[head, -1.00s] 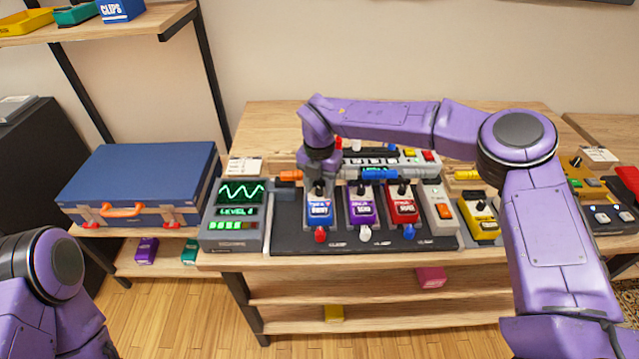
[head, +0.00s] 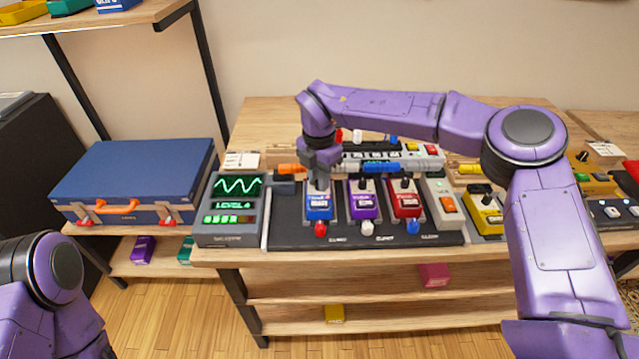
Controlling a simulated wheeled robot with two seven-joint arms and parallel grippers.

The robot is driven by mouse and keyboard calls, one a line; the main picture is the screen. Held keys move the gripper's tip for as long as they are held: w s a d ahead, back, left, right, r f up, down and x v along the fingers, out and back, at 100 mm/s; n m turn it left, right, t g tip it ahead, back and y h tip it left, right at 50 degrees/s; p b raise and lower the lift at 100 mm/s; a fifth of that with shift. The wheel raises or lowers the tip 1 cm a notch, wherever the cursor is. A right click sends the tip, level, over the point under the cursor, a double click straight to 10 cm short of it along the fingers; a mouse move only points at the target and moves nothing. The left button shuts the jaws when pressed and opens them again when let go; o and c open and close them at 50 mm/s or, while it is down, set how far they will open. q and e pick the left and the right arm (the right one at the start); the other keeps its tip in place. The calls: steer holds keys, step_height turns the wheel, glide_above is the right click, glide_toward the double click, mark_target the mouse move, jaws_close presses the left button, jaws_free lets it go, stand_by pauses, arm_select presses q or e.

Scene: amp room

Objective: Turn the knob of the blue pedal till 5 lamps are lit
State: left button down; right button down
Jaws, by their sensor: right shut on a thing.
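The blue pedal (head: 319,207) stands at the left end of the black pedal board (head: 290,236), with a red footswitch (head: 320,229) at its front. My right gripper (head: 319,182) points down over its top and is shut on the pedal's knob, which the fingers mostly hide. A meter box (head: 226,237) left of the board shows a green wave, a level readout (head: 234,205) and a row with several green lamps lit (head: 229,219); the digit is too small to read surely. My left gripper is out of view; only part of that arm shows at lower left.
A purple pedal (head: 363,205) and a red pedal (head: 405,204) stand close on the right of the blue one. A power strip (head: 409,150) and coloured cable plugs lie just behind. A blue case (head: 135,182) sits to the left, and a yellow pedal (head: 485,213) to the right.

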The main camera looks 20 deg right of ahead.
steer(key=shift+m+b, duration=0.95)
steer(key=shift+m, duration=0.25)
steer(key=c, duration=1)
jaws_free()
steer(key=shift+s+r, duration=0.1)
steer(key=shift+r, duration=0.05)
